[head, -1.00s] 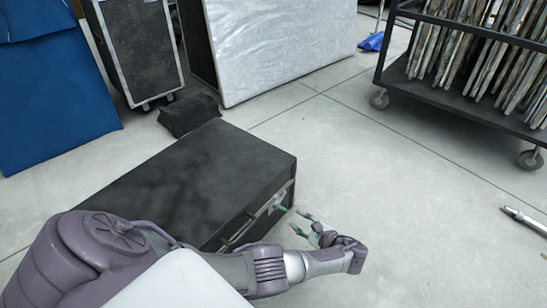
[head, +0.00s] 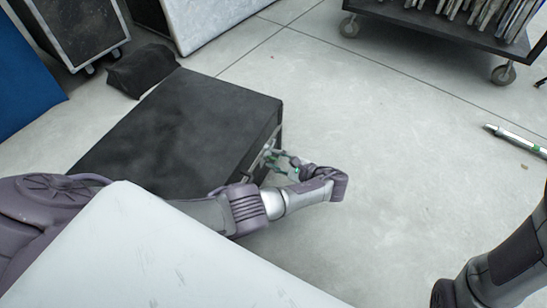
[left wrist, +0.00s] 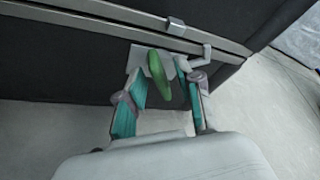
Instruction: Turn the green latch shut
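The green latch (left wrist: 159,72) is a small elongated handle on a light metal plate (left wrist: 137,58) on the side of the black case (head: 170,130). In the left wrist view it points toward the camera, slightly slanted. My left gripper (left wrist: 161,82) is open, its teal-padded fingers on either side of the latch, with a gap visible on both sides. In the head view my left gripper (head: 279,162) is at the case's right end and partly hides the latch. My right gripper is out of view; only part of my right arm shows at lower right.
Metal rails (left wrist: 100,22) with a small catch (left wrist: 175,25) run along the case above the latch. A wheeled rack (head: 440,25) stands at the back right. A metal tube (head: 515,140) lies on the floor at right. Floor right of the case is clear.

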